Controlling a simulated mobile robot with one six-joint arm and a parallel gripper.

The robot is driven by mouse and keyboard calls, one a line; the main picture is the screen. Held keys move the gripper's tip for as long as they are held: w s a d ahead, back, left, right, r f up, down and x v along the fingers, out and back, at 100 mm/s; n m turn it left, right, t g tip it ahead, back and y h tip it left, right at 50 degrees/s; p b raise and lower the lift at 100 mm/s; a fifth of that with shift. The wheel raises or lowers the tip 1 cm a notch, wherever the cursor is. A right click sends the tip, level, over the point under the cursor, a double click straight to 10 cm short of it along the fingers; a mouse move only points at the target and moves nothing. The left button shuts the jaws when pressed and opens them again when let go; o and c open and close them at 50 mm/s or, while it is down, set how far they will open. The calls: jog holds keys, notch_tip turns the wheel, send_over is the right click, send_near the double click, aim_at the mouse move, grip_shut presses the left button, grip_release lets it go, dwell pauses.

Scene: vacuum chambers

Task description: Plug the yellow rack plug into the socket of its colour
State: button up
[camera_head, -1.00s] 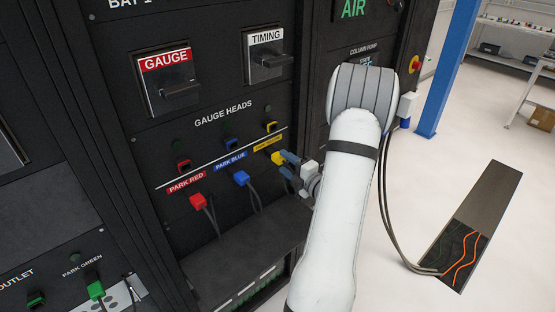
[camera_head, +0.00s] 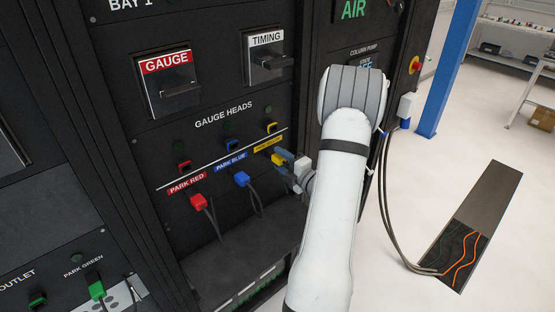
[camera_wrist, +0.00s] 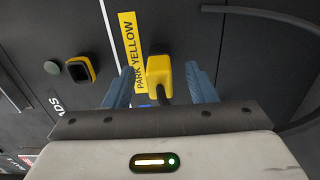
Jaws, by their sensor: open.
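The yellow rack plug (camera_wrist: 158,80) sits in its PARK YELLOW place on the dark panel. It also shows in the head view (camera_head: 276,159), partly covered by my gripper. My gripper (camera_wrist: 158,70) is open, with one blue finger on each side of the plug; a gap shows at each side, wider on the left. In the head view my gripper (camera_head: 284,158) is close to the panel at the plug. The yellow-rimmed socket (camera_wrist: 80,70) is left of the plug in the wrist view. In the head view this socket (camera_head: 271,127) is above the label and looks empty.
A red plug (camera_head: 198,201) and a blue plug (camera_head: 241,179) with hanging cables are parked to the left. The red socket (camera_head: 183,166) and blue socket (camera_head: 232,145) are above them. A dark shelf (camera_head: 245,250) juts out below. A dark cable (camera_wrist: 270,20) crosses the wrist view's upper right.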

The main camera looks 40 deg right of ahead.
jog(key=shift+c, duration=0.3)
dwell(0.6)
grip_shut()
dwell(0.4)
jog(key=shift+s, duration=0.1)
jog(key=shift+s+d+p, duration=0.15)
jog(key=shift+s+p, duration=0.05)
jog(key=shift+s, duration=1.25)
jog(key=shift+s+d+p, duration=0.1)
jog(key=shift+s+p, duration=0.1)
jog(key=shift+s, duration=1.25)
notch_tip(320, 180, up, 10)
jog(key=p, duration=0.7)
send_over(283, 162)
jog(key=s, duration=0.2)
jog(key=shift+s+d, duration=0.1)
jog(key=shift+w, duration=1.2)
dwell(0.4)
